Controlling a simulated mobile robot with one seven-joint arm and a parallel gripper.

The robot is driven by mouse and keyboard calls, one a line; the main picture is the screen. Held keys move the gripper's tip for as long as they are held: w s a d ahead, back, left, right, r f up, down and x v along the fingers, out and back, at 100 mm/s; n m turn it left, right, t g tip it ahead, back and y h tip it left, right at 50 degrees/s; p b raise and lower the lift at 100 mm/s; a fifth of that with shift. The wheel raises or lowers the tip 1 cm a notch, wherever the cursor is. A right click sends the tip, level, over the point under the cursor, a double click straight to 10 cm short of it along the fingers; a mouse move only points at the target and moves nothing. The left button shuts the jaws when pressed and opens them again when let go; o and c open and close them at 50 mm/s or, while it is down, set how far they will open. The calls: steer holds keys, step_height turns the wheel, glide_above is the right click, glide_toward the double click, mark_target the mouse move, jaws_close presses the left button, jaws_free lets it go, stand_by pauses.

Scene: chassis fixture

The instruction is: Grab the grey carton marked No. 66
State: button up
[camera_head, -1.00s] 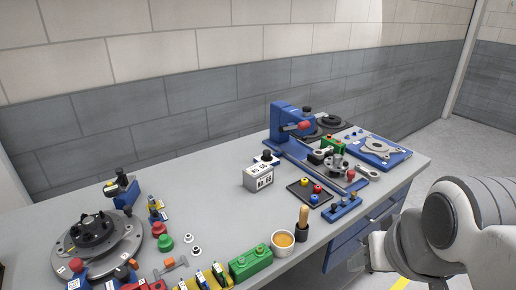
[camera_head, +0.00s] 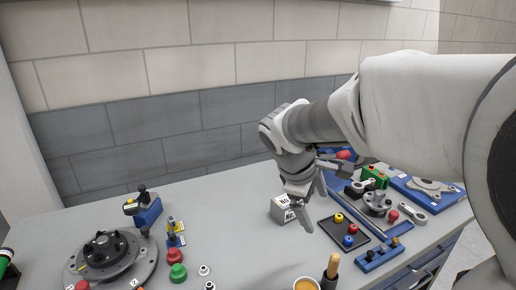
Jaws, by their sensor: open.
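The grey carton (camera_head: 281,209) stands upright on the grey workbench, near the middle of the camera_head view. Its dark-lettered label shows only in part, since my gripper covers some of its right side and top. My gripper (camera_head: 313,211) points down, in front of or above the carton's right side in the picture. Its fingers are apart with nothing between them. I cannot tell whether a finger touches the carton.
A dark tray (camera_head: 336,236) with red, yellow and blue knobs lies right of the carton. A blue block (camera_head: 378,257), a green box (camera_head: 375,175) and a blue plate fixture (camera_head: 428,190) are farther right. A round fixture (camera_head: 108,256) stands left.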

steer(key=w+a+f+n+h, duration=0.35)
steer(key=w+n, duration=0.25)
steer(key=w, duration=0.3)
steer(key=n+t+h, duration=0.2)
steer(key=n+t, duration=0.2)
steer(key=n, duration=0.4)
glide_toward(287, 199)
steer(key=x, duration=0.5)
steer(key=shift+d, duration=0.35)
steer(key=x, duration=0.5)
steer(key=shift+w+f, duration=0.1)
steer(key=shift+f, duration=0.05)
steer(key=shift+a, duration=0.1)
steer(key=c, duration=1.4)
steer(key=shift+c, duration=0.4)
